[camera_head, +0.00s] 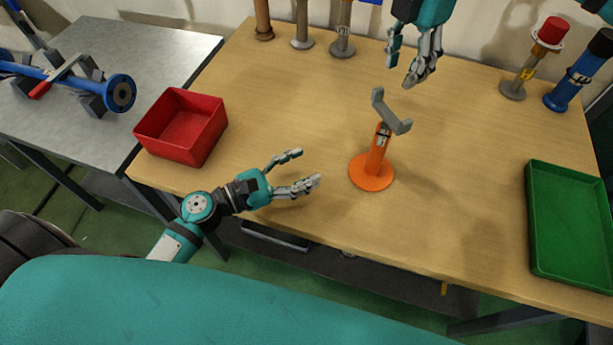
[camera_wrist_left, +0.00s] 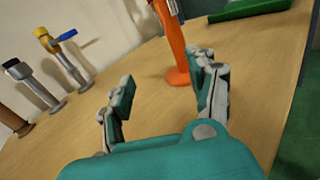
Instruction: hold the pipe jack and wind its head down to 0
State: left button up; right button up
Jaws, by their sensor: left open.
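The pipe jack stands upright on the wooden table, with an orange round base and post (camera_head: 372,172) and a grey V-shaped head (camera_head: 392,112) on top. My left gripper (camera_head: 308,167) is open and empty, to the left of the post and apart from it. In the left wrist view the orange post (camera_wrist_left: 174,42) shows beyond the open fingers (camera_wrist_left: 163,72), nearer the right one; its head is out of frame. My right gripper (camera_head: 401,73) hangs above and behind the jack's head, fingers apart and empty. Any scale reading on the post is too small to read.
A red bin (camera_head: 182,127) stands at the table's left edge and a green tray (camera_head: 570,222) at the right. Several pipe stands (camera_head: 302,28) line the back. A blue pipe (camera_head: 60,72) lies on the grey side table. The wood around the jack is clear.

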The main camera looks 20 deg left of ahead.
aim_at(372, 152)
pick_arm(q)
jog(key=shift+s+d+f+n+h, duration=0.15)
jog(key=shift+s+d+n+h, duration=0.25)
jog(key=shift+s+d, duration=0.6)
jog(key=x, duration=1.7)
jog(key=shift+w+d+f, duration=0.25)
jog(key=shift+f, duration=0.1)
jog(key=shift+c, duration=0.3)
grip_shut()
